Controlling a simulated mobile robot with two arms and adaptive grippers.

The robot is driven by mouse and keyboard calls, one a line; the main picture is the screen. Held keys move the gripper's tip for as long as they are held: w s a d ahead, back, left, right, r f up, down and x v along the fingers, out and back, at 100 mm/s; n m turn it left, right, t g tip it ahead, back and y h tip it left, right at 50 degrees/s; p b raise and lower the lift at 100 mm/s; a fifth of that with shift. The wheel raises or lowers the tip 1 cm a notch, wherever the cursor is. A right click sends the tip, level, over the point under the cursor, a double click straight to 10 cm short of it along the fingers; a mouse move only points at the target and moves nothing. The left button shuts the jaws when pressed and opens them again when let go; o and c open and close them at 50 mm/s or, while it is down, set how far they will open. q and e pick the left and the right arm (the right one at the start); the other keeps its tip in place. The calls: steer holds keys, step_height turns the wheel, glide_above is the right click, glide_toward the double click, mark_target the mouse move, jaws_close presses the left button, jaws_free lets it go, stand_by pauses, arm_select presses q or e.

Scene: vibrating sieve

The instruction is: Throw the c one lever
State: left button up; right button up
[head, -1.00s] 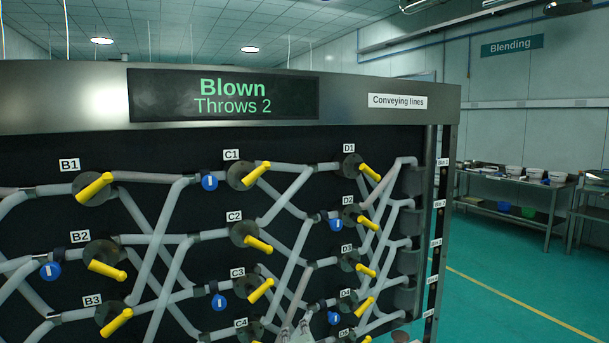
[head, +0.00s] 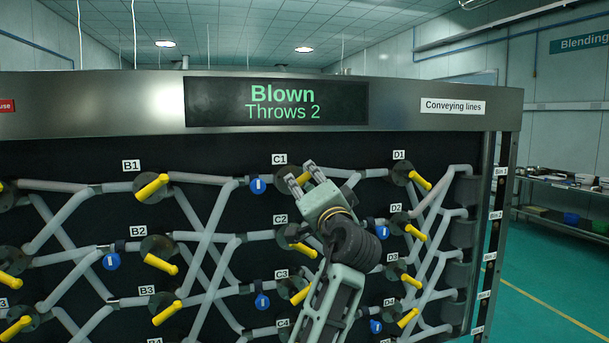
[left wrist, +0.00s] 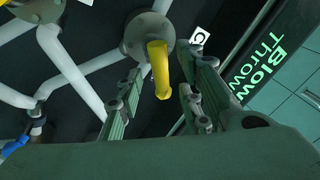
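The C1 lever (head: 303,179) is yellow on a round dark hub, below the C1 label (head: 280,159), in the top row of the panel. It appears to point up and right and is partly hidden by my left gripper (head: 299,176). In the left wrist view the yellow lever (left wrist: 159,68) and its grey hub (left wrist: 148,36) show just ahead. The fingers of my left gripper (left wrist: 162,90) are spread open on either side of the lever, with gaps to both. My right gripper is not in view.
Other yellow levers stand close by: B1 (head: 152,187), D1 (head: 420,181) and C2 (head: 302,249), partly behind my arm. Pale pipes cross the black panel. A screen (head: 277,103) above reads "Blown Throws 2". A bench (head: 560,215) stands at the right.

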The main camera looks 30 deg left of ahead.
arm_select(q)
steer(key=shift+p+x, duration=0.3)
steer(key=shift+x, duration=1.1)
steer(key=shift+a, duration=0.1)
steer(key=shift+c, duration=0.6)
jaws_close()
